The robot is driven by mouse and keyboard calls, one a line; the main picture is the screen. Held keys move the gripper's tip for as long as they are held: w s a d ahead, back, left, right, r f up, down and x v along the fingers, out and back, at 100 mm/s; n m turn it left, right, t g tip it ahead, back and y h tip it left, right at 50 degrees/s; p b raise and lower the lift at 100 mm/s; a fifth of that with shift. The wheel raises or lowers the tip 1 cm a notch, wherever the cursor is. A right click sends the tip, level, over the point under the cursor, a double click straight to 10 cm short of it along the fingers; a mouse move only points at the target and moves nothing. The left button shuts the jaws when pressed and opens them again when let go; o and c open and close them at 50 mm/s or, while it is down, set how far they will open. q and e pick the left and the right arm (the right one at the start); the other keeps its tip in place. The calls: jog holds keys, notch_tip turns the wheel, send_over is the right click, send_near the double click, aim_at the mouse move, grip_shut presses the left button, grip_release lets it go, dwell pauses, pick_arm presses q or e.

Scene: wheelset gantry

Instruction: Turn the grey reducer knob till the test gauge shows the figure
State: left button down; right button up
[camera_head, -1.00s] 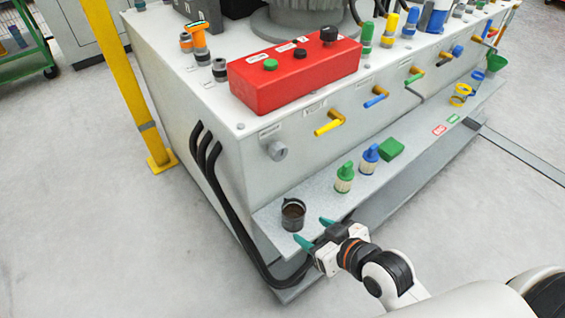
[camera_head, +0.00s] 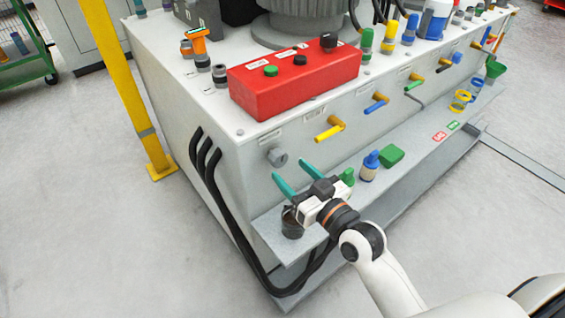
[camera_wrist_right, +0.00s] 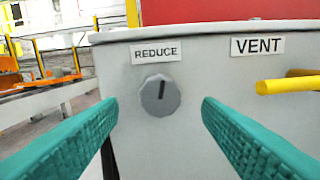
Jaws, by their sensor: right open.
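The grey reducer knob (camera_head: 277,157) sits on the front face of the grey cabinet, near its left corner. In the right wrist view the knob (camera_wrist_right: 160,95) is under a "REDUCE" label (camera_wrist_right: 156,52), with a dark mark near its top, slightly right of upright. My right gripper (camera_head: 294,176) is open and empty, just below and in front of the knob. In the right wrist view its teal fingers (camera_wrist_right: 160,108) stand on either side of the knob, apart from it. My left gripper is not in view. I cannot make out a test gauge.
A yellow-handled valve (camera_head: 330,131) is right of the knob, beside the "VENT" label (camera_wrist_right: 257,45). A red box (camera_head: 294,84) is on top.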

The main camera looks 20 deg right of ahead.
aim_at(281, 162)
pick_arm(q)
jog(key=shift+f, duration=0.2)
pick_arm(e)
jog(key=shift+x, duration=2.25)
jog(key=c, duration=0.9)
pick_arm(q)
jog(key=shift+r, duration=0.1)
pick_arm(e)
jog(key=shift+c, duration=0.4)
jog(key=shift+r+m+p, duration=0.1)
jog(key=shift+m+p, duration=0.4)
jog(key=shift+p, duration=0.2)
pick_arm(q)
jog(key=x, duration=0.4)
pick_arm(e)
jog(key=o, duration=1)
jog(key=shift+s, duration=0.1)
